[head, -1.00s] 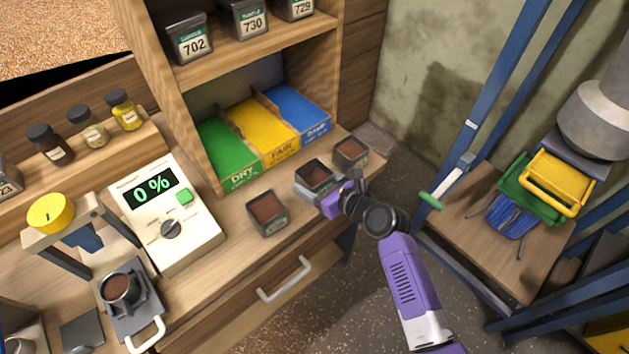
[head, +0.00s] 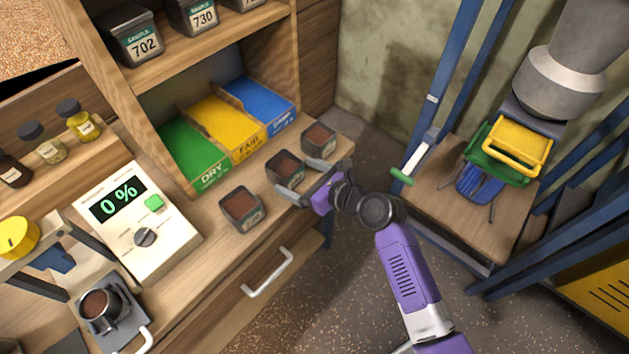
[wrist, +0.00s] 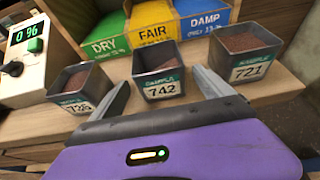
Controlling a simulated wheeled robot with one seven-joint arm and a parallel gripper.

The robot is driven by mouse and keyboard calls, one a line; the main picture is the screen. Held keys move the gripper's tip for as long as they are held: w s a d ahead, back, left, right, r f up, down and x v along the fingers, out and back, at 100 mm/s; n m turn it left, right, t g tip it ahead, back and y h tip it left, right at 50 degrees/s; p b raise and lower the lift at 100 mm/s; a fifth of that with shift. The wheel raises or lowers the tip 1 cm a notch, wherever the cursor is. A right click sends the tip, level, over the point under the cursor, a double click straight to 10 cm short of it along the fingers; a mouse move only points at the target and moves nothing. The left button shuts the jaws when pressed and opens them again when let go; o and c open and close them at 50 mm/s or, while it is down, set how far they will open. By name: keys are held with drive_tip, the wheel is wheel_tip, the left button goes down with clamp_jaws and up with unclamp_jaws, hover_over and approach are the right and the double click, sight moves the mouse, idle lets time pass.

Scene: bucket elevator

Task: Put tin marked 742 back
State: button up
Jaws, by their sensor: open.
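The tin marked 742 (wrist: 160,82) is an open grey tin of brown grain, standing upright on the bench in the middle of the wrist view. It also shows in the head view (head: 284,168), second in a row of three tins. My gripper (head: 300,178) is open at the bench's front edge, and its fingers (wrist: 164,90) point toward tin 742, one to each side in the wrist view. I cannot tell whether they touch it. A tin that seems to read 736 (wrist: 78,88) stands to its left, and tin 721 (wrist: 246,56) to its right.
Green DRY (head: 192,152), yellow FAIR (head: 228,128) and blue DAMP (head: 258,102) trays lie behind the tins. Tins 702 (head: 136,38) and 730 (head: 192,14) stand on the shelf above. The meter (head: 138,222) reads 0 %. A drawer handle (head: 268,274) juts out below.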

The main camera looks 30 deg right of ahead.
drive_tip(key=v, duration=0.6)
drive_tip(key=shift+s+r, duration=0.2)
drive_tip(key=shift+s, duration=0.1)
drive_tip(key=s+a+f+n+h, duration=0.1)
drive_tip(key=s+n+h, duration=0.1)
drive_tip(key=s+n, duration=0.65)
drive_tip(key=s+f+n+h, duration=0.2)
drive_tip(key=s+n, duration=0.4)
drive_tip(key=s, duration=0.5)
drive_tip(key=s+a+r+n+t, duration=0.2)
drive_tip(key=s+r+n, duration=1.1)
drive_tip(key=n, duration=0.5)
drive_tip(key=shift+s+a+r, duration=0.15)
drive_tip(key=shift+s+r, duration=0.15)
drive_tip(key=shift+r, duration=0.15)
